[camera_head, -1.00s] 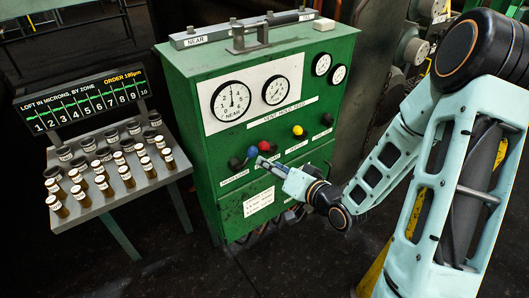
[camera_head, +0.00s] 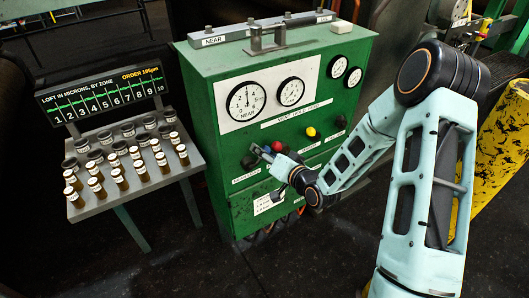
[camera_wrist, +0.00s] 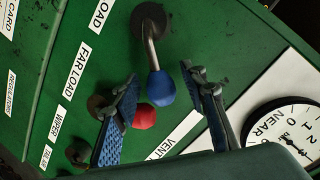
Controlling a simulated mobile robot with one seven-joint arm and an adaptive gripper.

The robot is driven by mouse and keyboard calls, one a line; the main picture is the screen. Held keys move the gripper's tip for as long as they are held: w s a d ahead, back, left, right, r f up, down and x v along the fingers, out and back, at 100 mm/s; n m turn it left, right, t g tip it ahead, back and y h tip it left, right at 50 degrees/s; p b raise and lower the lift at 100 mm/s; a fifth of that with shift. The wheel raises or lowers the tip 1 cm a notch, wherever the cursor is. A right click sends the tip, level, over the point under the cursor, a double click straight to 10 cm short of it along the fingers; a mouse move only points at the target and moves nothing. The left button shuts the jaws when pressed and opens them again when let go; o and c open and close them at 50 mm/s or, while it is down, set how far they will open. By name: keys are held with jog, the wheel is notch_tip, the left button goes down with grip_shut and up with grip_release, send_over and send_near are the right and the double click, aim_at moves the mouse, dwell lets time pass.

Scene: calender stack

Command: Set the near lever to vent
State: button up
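The near lever looks like the one with the blue knob (camera_wrist: 161,88); its stem rises from a dark round pivot beside a label ending in LOAD, the rest cut off. My gripper (camera_wrist: 160,77) is open in the wrist view, one finger either side of the blue knob, with gaps visible. In the head view my gripper (camera_head: 263,153) is at the lever row and mostly hides the blue knob. The VENT HOLD LOAD strip (camera_head: 297,116) runs above the levers. The NEAR gauge (camera_head: 242,101) is above left, its needle pointing about straight up.
A red knob (camera_wrist: 144,117) by the FAR LOAD label sits close to my finger in the wrist view. A yellow knob (camera_head: 311,131) and a black knob (camera_head: 340,121) lie further right on the green cabinet (camera_head: 205,105). A table (camera_head: 115,198) with several vials stands left.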

jog(key=shift+c, duration=0.3)
grip_shut()
